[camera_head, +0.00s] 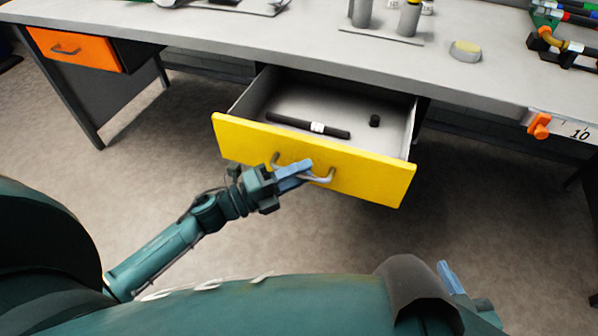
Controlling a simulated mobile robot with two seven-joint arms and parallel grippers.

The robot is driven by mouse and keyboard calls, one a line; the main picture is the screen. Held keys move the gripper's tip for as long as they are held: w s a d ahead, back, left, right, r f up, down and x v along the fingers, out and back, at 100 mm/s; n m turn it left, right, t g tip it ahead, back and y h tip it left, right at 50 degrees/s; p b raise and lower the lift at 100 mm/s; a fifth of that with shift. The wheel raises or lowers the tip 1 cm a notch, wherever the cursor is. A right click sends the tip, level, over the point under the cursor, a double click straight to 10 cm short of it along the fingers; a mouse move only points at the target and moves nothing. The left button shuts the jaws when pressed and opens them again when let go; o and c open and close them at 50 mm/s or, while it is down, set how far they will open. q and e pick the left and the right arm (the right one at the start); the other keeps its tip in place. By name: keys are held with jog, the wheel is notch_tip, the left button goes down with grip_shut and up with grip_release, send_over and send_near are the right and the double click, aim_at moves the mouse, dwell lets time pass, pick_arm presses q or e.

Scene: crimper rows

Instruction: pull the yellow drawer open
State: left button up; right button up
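The yellow drawer (375,179) stands pulled out from under the grey workbench, with its inside showing. A black rod with a white band (290,123) and a small black cylinder (375,121) lie in it. Its grey handle (322,179) is on the front panel. My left gripper (303,169) is at the handle, its blue fingers over the handle's left and middle part. The fingers look close together there, but their grip on the bar is partly hidden. My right gripper (449,277) shows only in part at the bottom right, low and away from the drawer.
The workbench top (250,45) spans the back, with tools and grey cylinders (361,13) on it. An orange drawer (72,48) is shut at the left. An orange clamp (539,125) sits on the bench's right front edge. The floor before the drawer is clear.

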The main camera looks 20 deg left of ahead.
pick_arm(q)
jog(key=v, duration=1.3)
jog(key=shift+a, duration=0.1)
